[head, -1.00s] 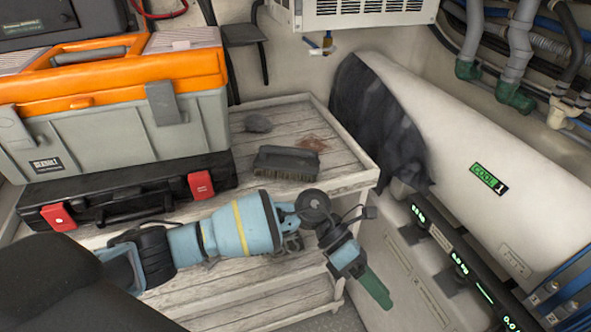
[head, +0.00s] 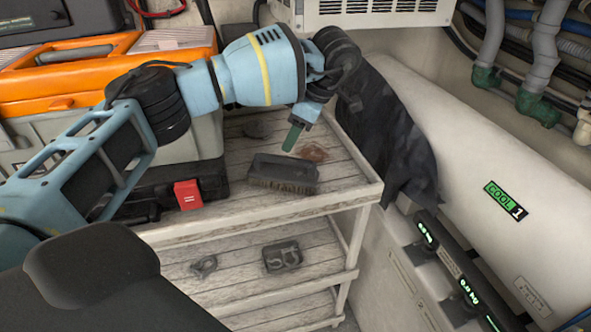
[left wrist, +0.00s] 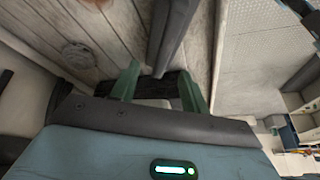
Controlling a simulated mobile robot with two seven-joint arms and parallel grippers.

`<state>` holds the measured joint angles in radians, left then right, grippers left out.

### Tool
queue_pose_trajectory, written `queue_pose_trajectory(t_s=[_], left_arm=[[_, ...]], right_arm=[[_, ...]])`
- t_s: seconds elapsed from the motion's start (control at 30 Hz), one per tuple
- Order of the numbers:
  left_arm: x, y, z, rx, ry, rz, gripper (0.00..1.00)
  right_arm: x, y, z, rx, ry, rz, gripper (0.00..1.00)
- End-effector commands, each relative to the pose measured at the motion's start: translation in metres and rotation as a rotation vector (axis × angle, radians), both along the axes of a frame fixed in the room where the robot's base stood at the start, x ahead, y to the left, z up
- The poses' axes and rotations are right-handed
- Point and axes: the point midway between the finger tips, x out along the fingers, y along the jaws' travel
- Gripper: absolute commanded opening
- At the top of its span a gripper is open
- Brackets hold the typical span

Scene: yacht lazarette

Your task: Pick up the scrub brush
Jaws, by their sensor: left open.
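The scrub brush (head: 284,169) has a dark grey back and brown bristles and lies bristles down on the top shelf of a weathered wooden rack (head: 345,188). My left gripper (head: 293,136) has green fingers and hangs just above and behind the brush in the head view, apart from it. In the left wrist view, the left gripper (left wrist: 160,76) is open, its two fingers spread. The long dark grey brush (left wrist: 168,38) lies ahead, between the lines of the fingers. Nothing is clearly held. My right gripper is not in view.
An orange and grey toolbox (head: 185,38) stands on a black case with a red latch (head: 188,194) to the left. A dark cloth (head: 395,140) hangs to the right.

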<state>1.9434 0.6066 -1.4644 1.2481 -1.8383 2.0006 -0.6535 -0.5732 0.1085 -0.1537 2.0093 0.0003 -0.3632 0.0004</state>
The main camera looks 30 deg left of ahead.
Motion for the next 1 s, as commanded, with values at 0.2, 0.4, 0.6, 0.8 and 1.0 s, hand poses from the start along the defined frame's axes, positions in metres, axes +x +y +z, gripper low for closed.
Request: queue_pose_trajectory(t_s=[0.2, 0.4, 0.6, 0.8, 1.0], left_arm=[[-0.001, 0.002, -0.004, 0.001, 0.001, 0.0, 0.45], [-0.003, 0.009, -0.022, -0.001, 0.0, 0.001, 0.45], [-0.003, 0.009, -0.028, -0.002, -0.001, 0.0, 0.45], [-0.004, 0.015, -0.053, -0.002, 0.001, 0.001, 0.45], [-0.006, 0.022, -0.072, -0.002, -0.001, 0.0, 0.45]], right_arm=[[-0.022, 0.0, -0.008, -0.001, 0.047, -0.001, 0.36], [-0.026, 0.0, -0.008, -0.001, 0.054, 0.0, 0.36], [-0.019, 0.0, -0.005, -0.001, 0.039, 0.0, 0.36], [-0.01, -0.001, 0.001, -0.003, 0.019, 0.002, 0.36], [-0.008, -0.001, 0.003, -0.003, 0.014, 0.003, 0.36]])
